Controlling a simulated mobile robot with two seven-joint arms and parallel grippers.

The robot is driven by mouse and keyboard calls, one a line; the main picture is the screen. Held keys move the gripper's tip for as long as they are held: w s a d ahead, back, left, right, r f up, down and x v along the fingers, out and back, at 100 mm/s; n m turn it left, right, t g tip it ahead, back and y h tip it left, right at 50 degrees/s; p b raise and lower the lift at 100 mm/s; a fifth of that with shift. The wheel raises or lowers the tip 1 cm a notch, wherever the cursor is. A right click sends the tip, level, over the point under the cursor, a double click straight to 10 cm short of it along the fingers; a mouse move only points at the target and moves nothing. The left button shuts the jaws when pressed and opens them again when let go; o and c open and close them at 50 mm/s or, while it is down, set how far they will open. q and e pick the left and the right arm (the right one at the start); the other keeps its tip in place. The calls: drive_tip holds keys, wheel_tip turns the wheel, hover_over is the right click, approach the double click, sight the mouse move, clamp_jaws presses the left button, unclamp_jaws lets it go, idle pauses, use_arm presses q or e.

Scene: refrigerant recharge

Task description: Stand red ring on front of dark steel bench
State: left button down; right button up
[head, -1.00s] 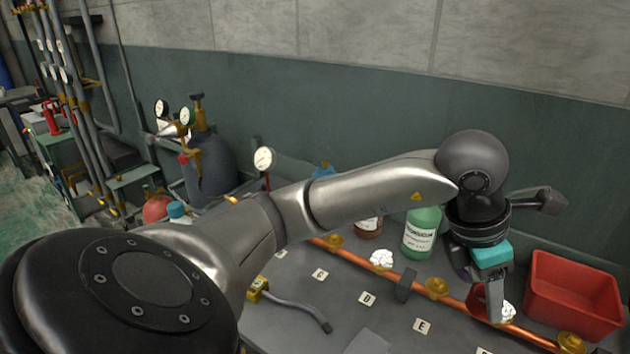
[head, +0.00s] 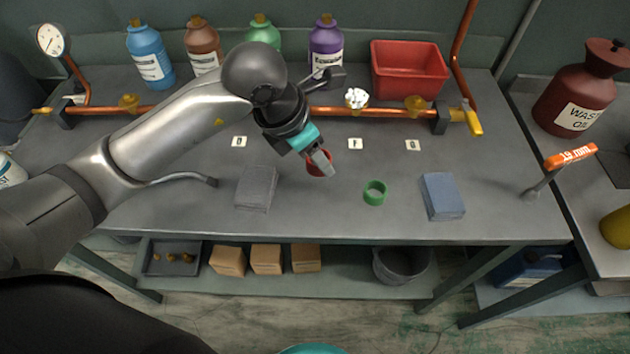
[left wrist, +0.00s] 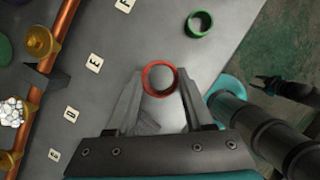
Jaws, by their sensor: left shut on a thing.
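My left gripper (head: 320,172) is shut on the red ring (head: 316,160) over the middle of the dark steel bench (head: 310,215). In the left wrist view, the red ring (left wrist: 146,80) sits between the two fingertips (left wrist: 160,82), its round opening facing the camera. I cannot tell how high it is above the bench top. A green ring (head: 375,193) stands near the front of the bench, to the right of the gripper; it also shows in the left wrist view (left wrist: 199,24).
A grey pad (head: 257,188) and a blue pad (head: 442,196) lie near the front edge. Behind run a copper pipe (head: 375,111), several bottles and a red bin (head: 409,70). An orange-marked tool (head: 570,157) stands at the right.

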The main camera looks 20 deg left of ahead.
sight(322, 189)
use_arm(q)
wheel_tip(322, 189, down, 8)
drive_tip(key=shift+r+b, duration=0.25)
drive_tip(key=shift+b, duration=0.3)
drive_tip(key=shift+c, duration=1.4)
unclamp_jaws()
drive_tip(key=shift+f, duration=0.1)
drive_tip(key=p+v, duration=0.2)
drive_tip(key=v, duration=1)
